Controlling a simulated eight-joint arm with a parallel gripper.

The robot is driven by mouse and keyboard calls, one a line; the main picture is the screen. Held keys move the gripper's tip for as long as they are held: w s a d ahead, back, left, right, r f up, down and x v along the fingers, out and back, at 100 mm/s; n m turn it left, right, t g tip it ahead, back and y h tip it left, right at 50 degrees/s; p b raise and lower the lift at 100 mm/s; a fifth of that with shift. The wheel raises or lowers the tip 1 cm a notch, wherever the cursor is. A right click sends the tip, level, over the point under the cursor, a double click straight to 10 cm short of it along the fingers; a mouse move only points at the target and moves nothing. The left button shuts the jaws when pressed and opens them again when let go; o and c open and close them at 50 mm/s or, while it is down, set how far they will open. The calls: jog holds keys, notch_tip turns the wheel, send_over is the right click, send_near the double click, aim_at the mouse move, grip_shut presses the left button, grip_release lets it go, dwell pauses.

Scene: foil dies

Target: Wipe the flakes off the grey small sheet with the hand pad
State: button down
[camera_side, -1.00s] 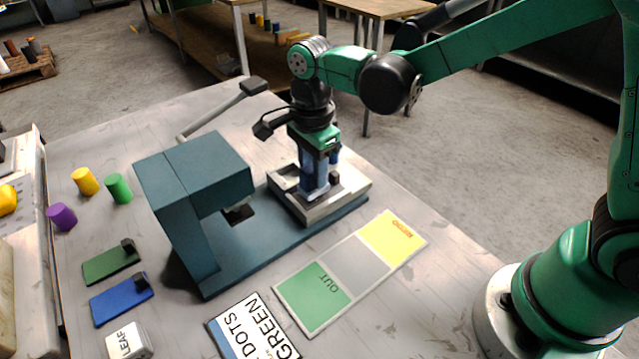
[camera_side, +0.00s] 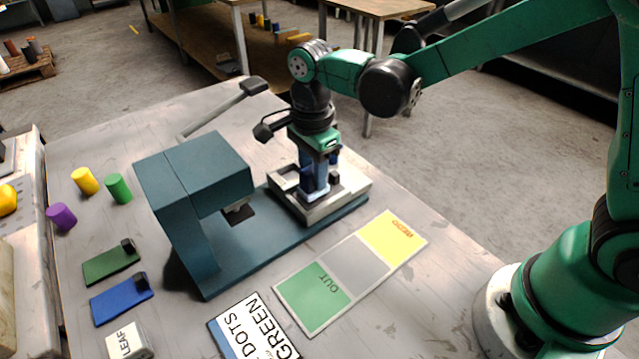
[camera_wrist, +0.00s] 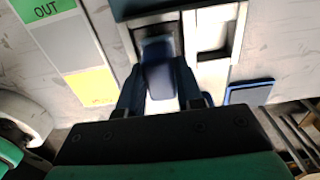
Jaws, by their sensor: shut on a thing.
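My gripper (camera_side: 313,190) is down at the pale tray (camera_side: 358,185) on the right end of the teal press base. In the wrist view its dark fingers (camera_wrist: 160,92) are shut on a blue block, which I take for the hand pad (camera_wrist: 160,78). The pad is low over or on the tray's left part; I cannot tell whether it touches. The grey small sheet and the flakes cannot be made out; the pad and fingers cover much of that spot. A bare square recess (camera_wrist: 213,32) shows beside the pad in the wrist view.
The teal press (camera_side: 195,170) with its long lever (camera_side: 225,105) stands left of my gripper. A green, grey and yellow board (camera_side: 350,268) and a lettered card (camera_side: 252,328) lie in front. Green (camera_side: 112,264) and blue (camera_side: 121,298) plates, a LEAF box (camera_side: 128,342) and coloured cylinders are left.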

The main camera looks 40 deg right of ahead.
jog(key=shift+f, duration=0.25)
jog(key=shift+w, duration=0.35)
dwell(0.3)
jog(key=shift+s, duration=0.15)
jog(key=shift+s+f, duration=0.1)
jog(key=shift+s, duration=0.5)
jog(key=shift+w, duration=0.1)
jog(key=shift+w, duration=0.65)
jog(key=shift+s, duration=0.25)
jog(key=shift+s, duration=0.45)
